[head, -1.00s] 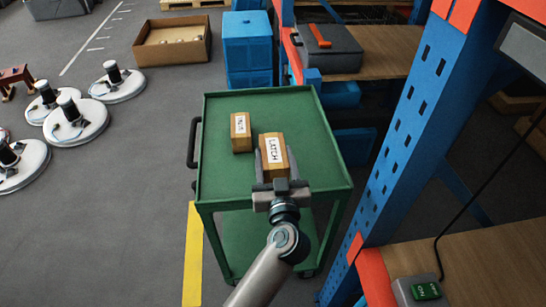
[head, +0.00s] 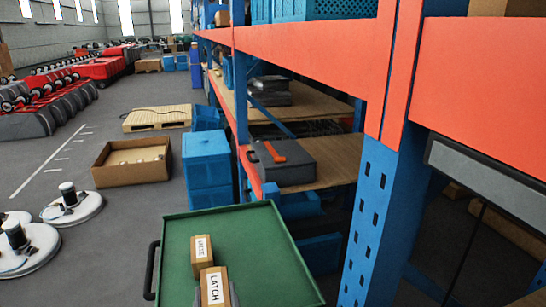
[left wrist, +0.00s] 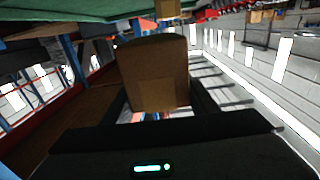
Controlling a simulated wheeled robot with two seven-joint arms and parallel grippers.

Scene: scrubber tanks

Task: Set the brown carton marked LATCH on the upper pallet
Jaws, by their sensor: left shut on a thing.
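The brown carton marked LATCH (head: 214,289) shows at the bottom edge of the head view, over the green cart (head: 245,235). In the left wrist view the carton (left wrist: 156,72) fills the space between the fingers. My left gripper (left wrist: 158,98) is shut on it; in the head view only a grey bit of finger shows beside the carton. I cannot tell whether the carton touches the cart top. A smaller brown carton with a white label (head: 202,250) stands just behind it. I cannot make out the upper pallet for certain. My right gripper is not in view.
A rack with a blue upright (head: 372,225) and orange beams (head: 470,75) stands close on the right. A grey case (head: 282,163) lies on its wooden shelf. Blue crates (head: 207,170), an open box (head: 132,165) and a floor pallet (head: 157,118) stand beyond the cart.

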